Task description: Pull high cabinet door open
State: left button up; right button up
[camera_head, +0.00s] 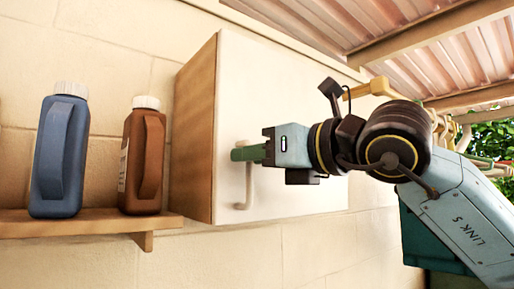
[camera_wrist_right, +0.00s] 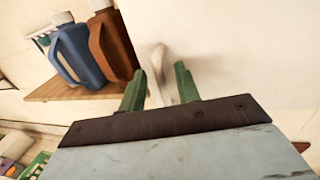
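The high cabinet (camera_head: 195,130) has a wooden side and a white front door (camera_head: 275,85) that looks shut. A pale vertical bar handle (camera_head: 247,190) is on the door's left part. My right gripper (camera_head: 248,153) reaches in from the right, with its green fingers at the upper part of the handle. In the right wrist view my right gripper (camera_wrist_right: 160,85) has its two fingers apart. The handle (camera_wrist_right: 158,62) shows between them, nearer the left finger, and I cannot tell whether it touches. My left gripper is not in view.
A wooden shelf (camera_head: 70,224) left of the cabinet holds a blue bottle (camera_head: 60,155) and a brown bottle (camera_head: 143,160), close to the cabinet's side. A corrugated roof (camera_head: 340,25) is overhead. Hangers (camera_head: 448,130) hang at the right. The wall below the cabinet is clear.

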grip_shut()
dwell(0.5)
